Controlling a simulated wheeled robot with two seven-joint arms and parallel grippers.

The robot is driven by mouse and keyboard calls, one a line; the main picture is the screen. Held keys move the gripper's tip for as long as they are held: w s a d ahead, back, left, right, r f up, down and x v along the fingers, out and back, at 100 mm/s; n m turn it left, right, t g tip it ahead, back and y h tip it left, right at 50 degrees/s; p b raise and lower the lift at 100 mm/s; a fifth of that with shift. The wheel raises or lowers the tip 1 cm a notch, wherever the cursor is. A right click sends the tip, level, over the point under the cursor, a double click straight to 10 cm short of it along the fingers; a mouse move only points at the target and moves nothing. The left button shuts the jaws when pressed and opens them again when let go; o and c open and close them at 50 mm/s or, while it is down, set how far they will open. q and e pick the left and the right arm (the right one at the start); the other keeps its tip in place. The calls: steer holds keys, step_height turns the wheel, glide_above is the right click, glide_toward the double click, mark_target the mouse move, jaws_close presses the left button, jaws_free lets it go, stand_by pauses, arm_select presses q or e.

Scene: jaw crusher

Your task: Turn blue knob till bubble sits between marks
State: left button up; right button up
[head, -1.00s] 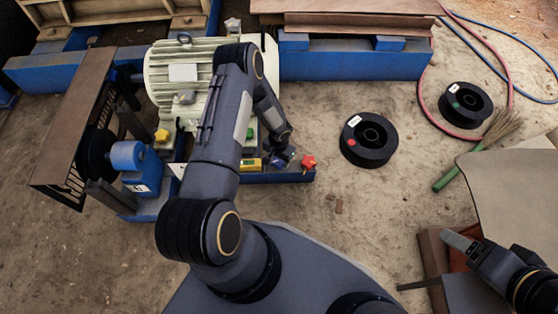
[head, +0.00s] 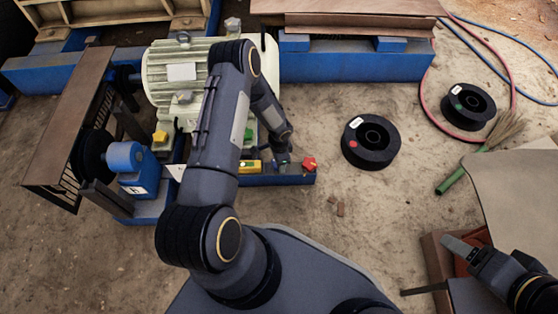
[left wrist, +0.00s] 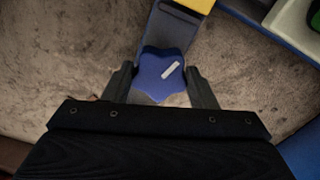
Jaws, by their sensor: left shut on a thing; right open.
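The blue knob (left wrist: 164,76), star-shaped with a pale mark on top, lies between the two fingers of my left gripper (left wrist: 160,86) in the left wrist view. That gripper is shut on it. In the head view my left gripper (head: 284,163) is low beside the red knob (head: 309,163), and mostly hides the blue knob. The yellow spirit level (head: 250,167) lies just left of the gripper. A small pale spot shows in its vial, but I cannot tell where the bubble sits against the marks. My right gripper (head: 463,247) is open and empty at the lower right.
A cream motor (head: 181,85) stands behind, with a yellow knob (head: 160,137) and a green knob (head: 248,134) near its base. Two black spools (head: 370,158) (head: 467,107) and a brush (head: 450,180) lie on the floor to the right. Bare floor lies between.

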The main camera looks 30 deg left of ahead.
stand_by(0.5)
arm_select(q)
steer(key=o, duration=1)
step_height(320, 180, up, 7)
steer(key=p, duration=0.3)
steer(key=shift+f, duration=0.15)
steer(key=shift+r, duration=0.55)
